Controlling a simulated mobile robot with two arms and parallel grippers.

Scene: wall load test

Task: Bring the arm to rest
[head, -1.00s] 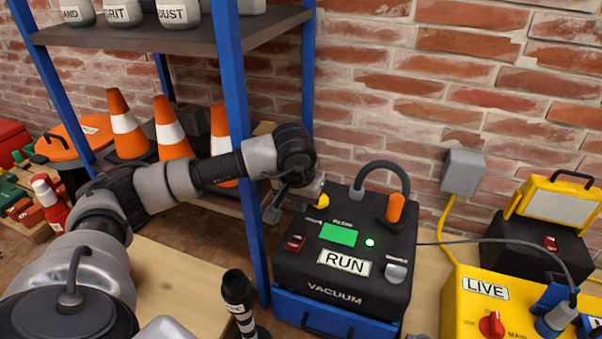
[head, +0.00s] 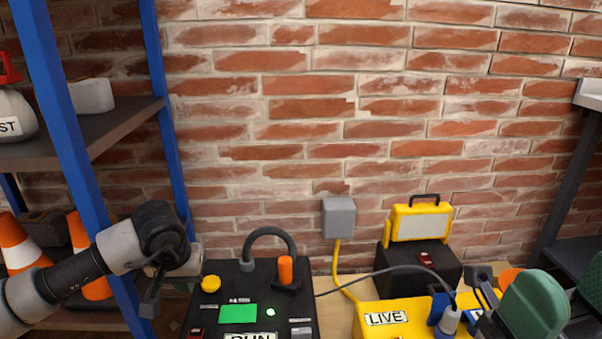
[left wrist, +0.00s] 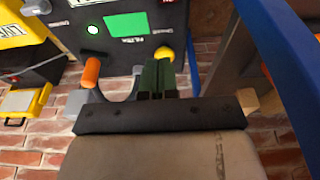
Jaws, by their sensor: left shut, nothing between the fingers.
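My left arm comes in from the left in the head view, in front of the blue shelf post. In the left wrist view the dark green fingers (left wrist: 156,66) are together and empty. They line up there with the yellow button (left wrist: 163,54), with the vacuum's face beyond. The green screen (head: 238,314) and small round lamp (head: 270,311) are lit. The RUN label is cut by the lower edge. My right gripper is not in view.
Blue shelf posts (head: 165,105) stand close to my left arm, with orange cones (head: 17,245) behind. A yellow LIVE box (head: 385,306), cables and a work lamp (head: 420,222) stand right of the vacuum. Green rounded objects (head: 535,305) fill the lower right. The brick wall is behind.

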